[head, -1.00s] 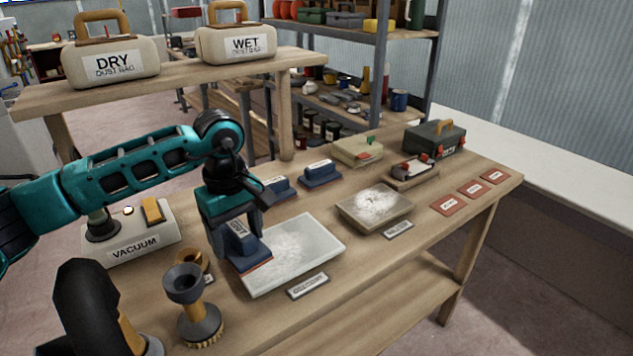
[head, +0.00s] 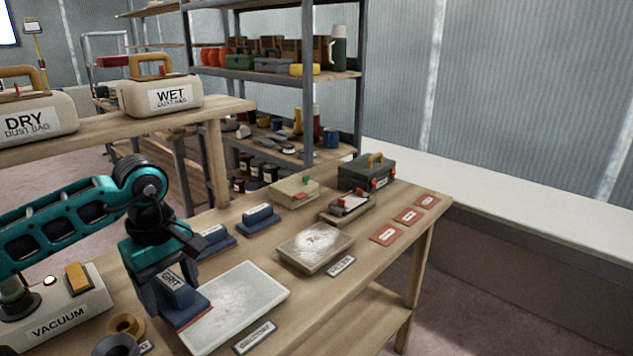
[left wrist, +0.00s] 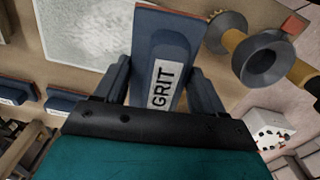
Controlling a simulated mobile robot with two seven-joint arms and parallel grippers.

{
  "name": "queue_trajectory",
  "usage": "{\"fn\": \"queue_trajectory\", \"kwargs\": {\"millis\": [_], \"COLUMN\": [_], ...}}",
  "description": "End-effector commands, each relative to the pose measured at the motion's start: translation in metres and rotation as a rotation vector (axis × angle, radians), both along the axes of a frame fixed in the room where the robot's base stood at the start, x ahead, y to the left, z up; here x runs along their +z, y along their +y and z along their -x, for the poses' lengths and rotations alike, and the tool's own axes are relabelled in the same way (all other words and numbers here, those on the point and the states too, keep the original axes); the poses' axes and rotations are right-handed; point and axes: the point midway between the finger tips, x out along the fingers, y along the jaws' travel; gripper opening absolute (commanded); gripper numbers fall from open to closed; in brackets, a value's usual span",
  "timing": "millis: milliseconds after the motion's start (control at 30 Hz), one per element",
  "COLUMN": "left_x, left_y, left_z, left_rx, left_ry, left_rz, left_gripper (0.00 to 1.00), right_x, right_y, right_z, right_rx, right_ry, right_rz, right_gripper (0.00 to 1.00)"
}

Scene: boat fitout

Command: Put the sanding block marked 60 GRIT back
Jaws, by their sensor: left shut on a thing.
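My left gripper (head: 172,305) is shut on a blue sanding block (head: 184,301) with a reddish-brown underside edge. Its white label reads "GRIT"; the number is hidden by the gripper. In the left wrist view the same block (left wrist: 158,55) sits between the two fingers (left wrist: 160,90). It is at the left edge of a pale, dusty panel (head: 245,293); I cannot tell whether it touches. Two similar blue blocks, one nearer (head: 213,238) and one farther (head: 259,218), stand behind on the bench, their labels too small to read. My right gripper is not in view.
A tan dusty slab (head: 313,243), three red labelled patches, the middle one (head: 408,216) among them, and a grey toolbox (head: 366,172) are to the right. A vacuum (head: 55,310) stands left.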

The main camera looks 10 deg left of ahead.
Motion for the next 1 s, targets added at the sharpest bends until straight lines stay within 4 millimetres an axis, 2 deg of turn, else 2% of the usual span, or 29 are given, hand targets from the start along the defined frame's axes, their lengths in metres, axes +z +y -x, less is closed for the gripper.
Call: {"fn": "queue_trajectory", "kwargs": {"millis": [267,467,800,1000], "left_x": [0.062,0.045,0.006,-0.007], "left_y": [0.000,-0.019,-0.069,-0.087], "left_z": [-0.001,0.007,0.032,0.044], "left_rx": [-0.001,-0.212,-0.782,-1.003], "left_ry": [-0.008,-0.002,0.002,-0.002], "left_rz": [0.002,-0.007,-0.006,0.001], "left_gripper": [0.37,0.37,0.37,0.37], "right_x": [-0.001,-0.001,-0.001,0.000], "right_y": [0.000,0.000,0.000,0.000], "right_z": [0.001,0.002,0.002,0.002], "right_rx": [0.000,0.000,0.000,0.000], "right_ry": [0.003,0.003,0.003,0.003], "right_rz": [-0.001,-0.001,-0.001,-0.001], "right_gripper": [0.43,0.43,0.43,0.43]}}
